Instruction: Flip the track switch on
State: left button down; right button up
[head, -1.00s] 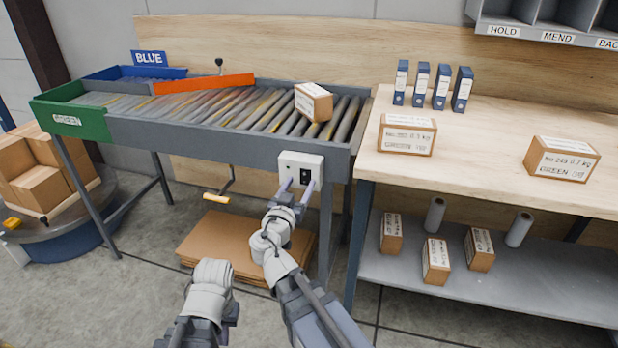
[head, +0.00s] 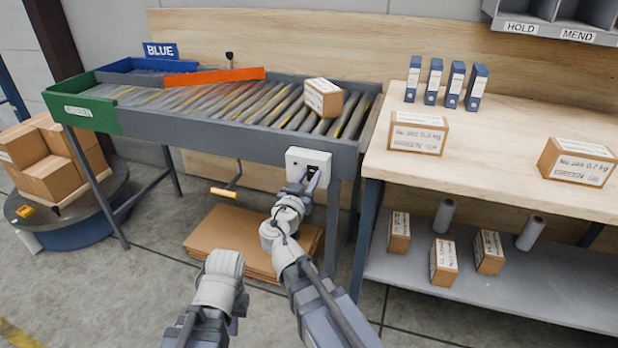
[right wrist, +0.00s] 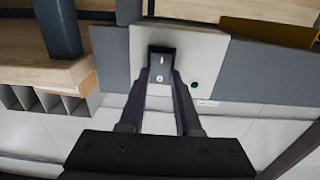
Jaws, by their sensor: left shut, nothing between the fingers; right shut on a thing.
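The track switch (head: 313,172) is a small black rocker on a white box (head: 299,157) at the conveyor's front right leg. In the right wrist view the black rocker (right wrist: 161,66) sits on the white plate (right wrist: 200,52), with a small green lamp (right wrist: 193,86) beside it. My right gripper (head: 306,178) is at the box, its fingers closed in on the rocker; they also show in the right wrist view (right wrist: 161,80). The fingers partly hide the switch in the head view. My left gripper (head: 236,312) is low in front, shut and empty, its fingers mostly hidden.
The roller conveyor (head: 215,130) carries a carton (head: 323,97) and an orange diverter bar (head: 214,76). A wooden bench (head: 490,150) with cartons and blue binders stands right. Flat cardboard (head: 235,240) lies under the conveyor. A turntable (head: 75,225) with cartons is left.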

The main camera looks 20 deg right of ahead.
grip_shut()
jog(key=f+t+h+b, duration=0.1)
jog(key=b, duration=0.4)
jog(key=shift+f+t, duration=0.15)
jog(key=shift+t, duration=0.15)
jog(key=shift+s+r+t+h+b, duration=0.1)
jog(key=shift+r+t+h+b, duration=0.1)
jog(key=shift+t+h+b, duration=0.4)
jog(key=o, duration=1)
grip_release()
